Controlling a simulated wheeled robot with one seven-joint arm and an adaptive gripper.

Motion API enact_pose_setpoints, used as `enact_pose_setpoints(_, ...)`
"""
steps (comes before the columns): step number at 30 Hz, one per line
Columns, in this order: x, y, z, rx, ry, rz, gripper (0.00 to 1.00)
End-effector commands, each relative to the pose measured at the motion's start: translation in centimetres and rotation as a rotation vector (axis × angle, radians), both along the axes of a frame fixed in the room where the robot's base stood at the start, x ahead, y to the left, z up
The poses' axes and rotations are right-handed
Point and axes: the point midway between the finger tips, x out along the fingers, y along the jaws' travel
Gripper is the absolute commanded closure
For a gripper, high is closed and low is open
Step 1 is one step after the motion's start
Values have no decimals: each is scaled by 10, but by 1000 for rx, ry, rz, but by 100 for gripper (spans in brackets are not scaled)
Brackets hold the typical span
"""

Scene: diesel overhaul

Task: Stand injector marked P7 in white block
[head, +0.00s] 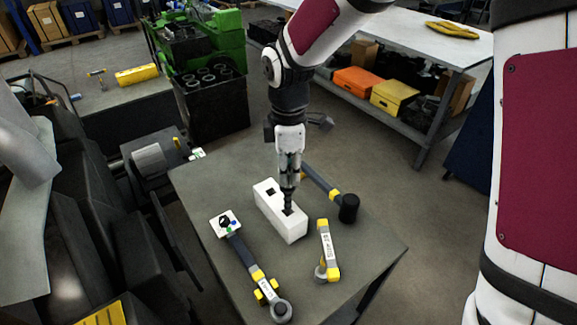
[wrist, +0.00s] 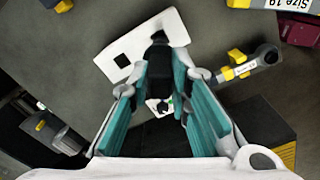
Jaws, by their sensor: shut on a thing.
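The white block (head: 266,205) lies on the grey table and has two dark square holes in its top. My gripper (head: 289,172) points down above the block's near end and is shut on a dark injector (head: 288,198). The injector is upright, its lower end at the near hole; I cannot tell how far it is in. The far hole is empty. In the wrist view the injector (wrist: 158,50) sits between the teal finger pads and hides part of the white block (wrist: 168,24). No P7 mark is readable.
A grey-and-yellow tool (head: 250,262) lies left of the block, beside a small white plate (head: 219,229). A shorter grey-and-yellow labelled tool (head: 324,240) lies to the right. A black-headed mallet (head: 348,208) lies behind it. The table's left corner is bare.

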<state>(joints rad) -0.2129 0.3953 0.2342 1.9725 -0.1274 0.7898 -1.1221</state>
Motion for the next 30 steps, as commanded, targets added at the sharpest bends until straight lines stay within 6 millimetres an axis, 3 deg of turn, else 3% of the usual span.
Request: enact_pose_setpoints(30,0,0,-32,1,-1,0,100)
